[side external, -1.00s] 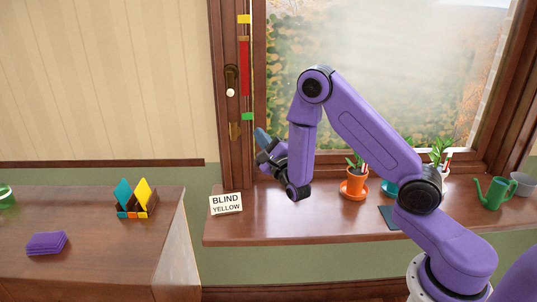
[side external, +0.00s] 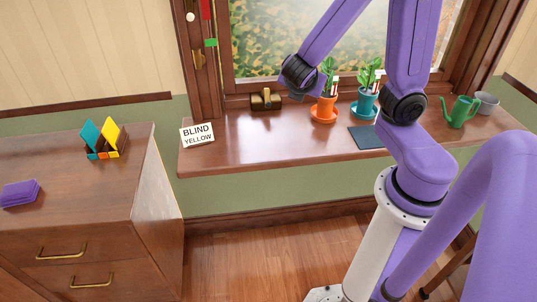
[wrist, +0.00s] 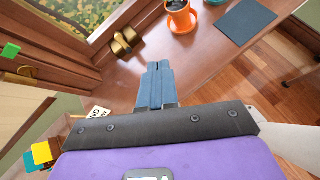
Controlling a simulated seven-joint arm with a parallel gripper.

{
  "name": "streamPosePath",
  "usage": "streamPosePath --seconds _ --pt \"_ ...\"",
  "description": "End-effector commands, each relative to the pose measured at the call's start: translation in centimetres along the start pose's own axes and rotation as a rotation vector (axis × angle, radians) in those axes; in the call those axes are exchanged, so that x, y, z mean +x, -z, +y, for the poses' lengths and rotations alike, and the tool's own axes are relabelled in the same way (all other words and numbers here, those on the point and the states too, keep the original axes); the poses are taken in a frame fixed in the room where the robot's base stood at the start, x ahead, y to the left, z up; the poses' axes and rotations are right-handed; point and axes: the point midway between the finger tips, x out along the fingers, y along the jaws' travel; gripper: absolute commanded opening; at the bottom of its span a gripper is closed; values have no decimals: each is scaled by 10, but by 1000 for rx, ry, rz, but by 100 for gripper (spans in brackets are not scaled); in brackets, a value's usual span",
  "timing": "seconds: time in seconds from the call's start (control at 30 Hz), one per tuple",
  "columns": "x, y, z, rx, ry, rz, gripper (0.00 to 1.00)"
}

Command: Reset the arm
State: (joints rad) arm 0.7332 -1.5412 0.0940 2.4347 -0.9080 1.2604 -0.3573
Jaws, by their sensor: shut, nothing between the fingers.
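My gripper (wrist: 158,84) shows in the wrist view with its two blue-grey fingers pressed together and nothing between them. The fingers point over the wooden window sill (wrist: 180,60). In the side view my purple arm reaches up past the top edge of the picture and comes back down. My wrist joint is in front of the window, left of the orange pot, and the fingers are mostly hidden there.
The sill holds a brass object (side external: 265,100), an orange pot (side external: 326,108), a teal pot (side external: 365,103), a dark mat (side external: 366,137), a green watering can (side external: 461,111) and a "BLIND YELLOW" sign (side external: 198,135). A cabinet (side external: 90,205) with cards stands left.

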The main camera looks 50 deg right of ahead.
Motion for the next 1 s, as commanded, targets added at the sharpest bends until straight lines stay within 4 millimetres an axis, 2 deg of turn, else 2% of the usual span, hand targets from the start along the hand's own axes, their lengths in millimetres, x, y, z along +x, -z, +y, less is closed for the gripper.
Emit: streamPosePath --seconds 0.1,0.3,0.4,0.53,0.7,1.0 --pt "-22 25 -32 166 75 208 0" --pt "-73 65 -80 416 258 546 0" --pt "-99 78 -98 509 355 680 0" --pt "-123 87 -114 584 455 791 0" --pt "-136 91 -121 619 508 841 0" --pt "-136 91 -121 619 510 840 0"
